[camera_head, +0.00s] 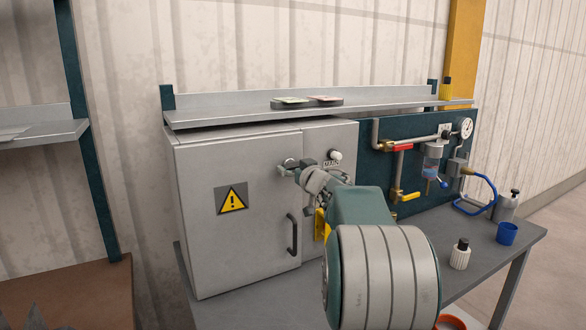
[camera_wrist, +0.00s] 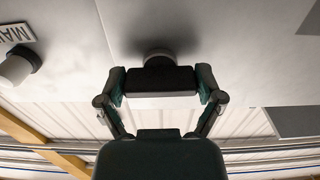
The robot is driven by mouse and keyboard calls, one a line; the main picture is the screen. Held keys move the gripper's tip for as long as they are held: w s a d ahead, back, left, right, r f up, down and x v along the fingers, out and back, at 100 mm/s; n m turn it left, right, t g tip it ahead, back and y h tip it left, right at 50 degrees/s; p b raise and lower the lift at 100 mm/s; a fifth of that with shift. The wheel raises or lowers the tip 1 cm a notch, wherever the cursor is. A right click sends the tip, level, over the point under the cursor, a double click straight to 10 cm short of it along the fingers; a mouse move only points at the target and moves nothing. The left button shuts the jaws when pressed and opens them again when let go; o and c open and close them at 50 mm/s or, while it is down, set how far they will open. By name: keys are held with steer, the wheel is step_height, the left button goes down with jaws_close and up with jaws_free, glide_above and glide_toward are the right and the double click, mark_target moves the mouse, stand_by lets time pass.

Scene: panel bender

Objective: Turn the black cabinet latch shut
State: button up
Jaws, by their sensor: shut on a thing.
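The black cabinet latch (camera_wrist: 160,79) shows in the wrist view as a dark bar in front of a round base on the pale cabinet front. The bar lies across the picture between the two fingers of my gripper (camera_wrist: 161,88), which is shut on it. In the head view my gripper (camera_head: 296,169) is at the upper part of the grey cabinet (camera_head: 215,262), near the seam between door and side panel. My gripper and arm hide most of the latch there, so its turn angle is hard to tell. The door looks flush with the front.
The door has a black pull handle (camera_head: 292,234) and a yellow warning sign (camera_head: 232,199). A white knob (camera_head: 335,155) is right of my gripper. A shelf (camera_head: 220,114) runs above. Pipes with a red valve handle (camera_head: 398,147) are at right. A blue cup (camera_head: 507,233) stands on the bench.

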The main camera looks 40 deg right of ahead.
steer(key=shift+n, duration=0.3)
steer(key=n, duration=0.3)
steer(key=shift+n, duration=0.4)
steer(key=n, duration=0.4)
steer(key=shift+n, duration=0.3)
steer(key=n, duration=0.4)
steer(key=shift+f+n, duration=0.15)
steer(key=shift+n, duration=2.05)
steer(key=shift+f, duration=0.1)
steer(key=o, duration=0.9)
steer(key=shift+c, duration=0.2)
